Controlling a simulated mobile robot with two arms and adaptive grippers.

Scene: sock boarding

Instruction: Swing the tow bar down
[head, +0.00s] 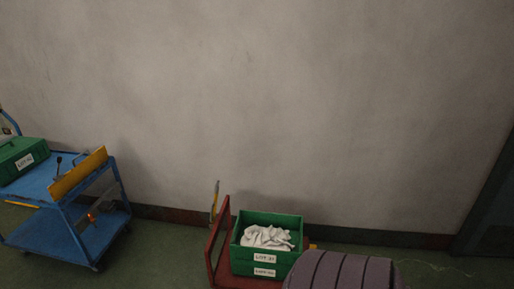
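The red cart carries a green crate (265,263) with white labels and white cloth (267,237) inside. Neither of my grippers shows in the head view.
A blue trolley (74,218) stands at the left with a green case (22,158) and a tilted yellow panel (78,173) on top. Green floor (165,255) lies open between trolley and red cart. A plain wall (270,90) is behind; a dark door-like panel is at the right.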

